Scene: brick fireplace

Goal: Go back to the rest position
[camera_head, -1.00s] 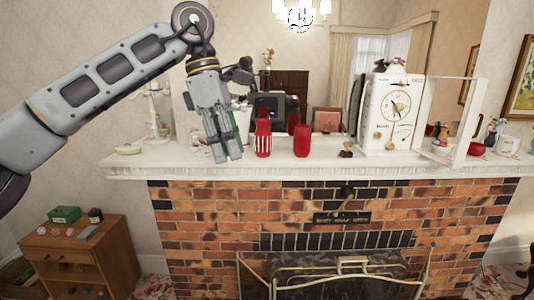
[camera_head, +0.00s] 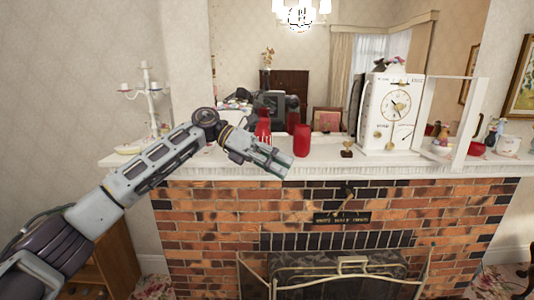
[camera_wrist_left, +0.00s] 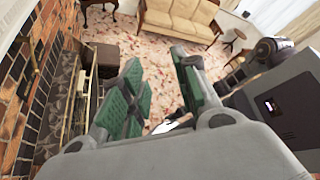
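My left arm comes in from the lower left in the head view. My left gripper (camera_head: 279,163) is in front of the mantel's front edge, with its fingers pointing right and slightly down. In the left wrist view its two green-padded fingers (camera_wrist_left: 160,88) are spread apart with nothing between them. My right gripper is in neither view.
The white mantel (camera_head: 400,167) carries a partly hidden red striped vase (camera_head: 263,122), a red vase (camera_head: 302,141), a small trophy (camera_head: 347,148), a white clock (camera_head: 390,112) and a white candelabra (camera_head: 148,92). A fire screen (camera_head: 352,262) stands below. A sofa (camera_wrist_left: 180,18) is across the room.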

